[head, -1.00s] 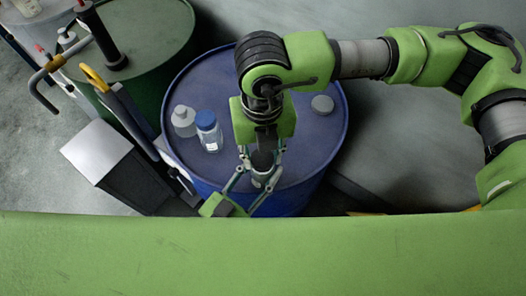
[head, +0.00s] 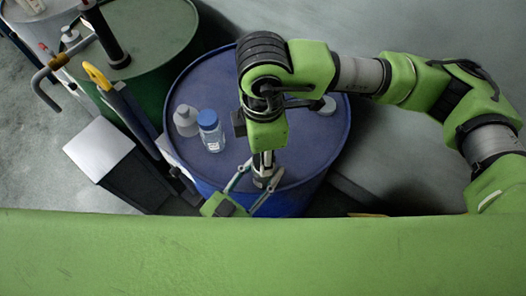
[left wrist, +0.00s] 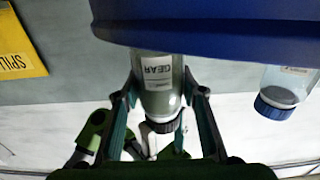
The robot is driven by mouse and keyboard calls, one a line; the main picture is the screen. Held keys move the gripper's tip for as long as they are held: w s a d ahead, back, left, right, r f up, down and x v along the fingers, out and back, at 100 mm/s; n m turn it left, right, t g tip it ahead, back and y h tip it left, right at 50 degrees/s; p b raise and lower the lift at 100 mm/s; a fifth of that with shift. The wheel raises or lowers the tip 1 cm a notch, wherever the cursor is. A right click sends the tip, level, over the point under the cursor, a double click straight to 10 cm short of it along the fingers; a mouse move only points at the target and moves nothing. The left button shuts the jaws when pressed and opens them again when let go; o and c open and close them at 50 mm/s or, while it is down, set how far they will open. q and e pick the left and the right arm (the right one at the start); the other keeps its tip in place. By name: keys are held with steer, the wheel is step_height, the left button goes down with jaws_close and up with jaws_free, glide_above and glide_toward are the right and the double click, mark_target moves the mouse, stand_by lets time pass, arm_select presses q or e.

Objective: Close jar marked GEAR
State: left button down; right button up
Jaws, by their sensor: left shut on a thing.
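The jar marked GEAR (left wrist: 158,75) is clear, with an upside-down label in the left wrist view. It stands at the front of the blue drum (head: 228,92); in the head view it is mostly covered. A dark ridged cap (left wrist: 162,126) shows at its mouth; I cannot tell how tightly it sits. My left gripper (left wrist: 161,92) is shut on the jar's body, one finger on each side. My right gripper (head: 263,160) points down over the jar's mouth. Its pale fingers are at the cap, but whether they grip it is unclear.
A clear jar with a blue cap (head: 210,130) and a grey bottle (head: 185,121) stand left on the drum. A grey round lid or jar top (head: 324,106) is at the right, partly behind my right arm. A green drum (head: 155,55) with a pump stands left. A yellow SPILL sign (left wrist: 18,55) is beyond.

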steer(key=o, duration=0.7)
steer(key=shift+r, duration=0.1)
steer(key=shift+r, duration=2.15)
steer(key=shift+c, duration=0.5)
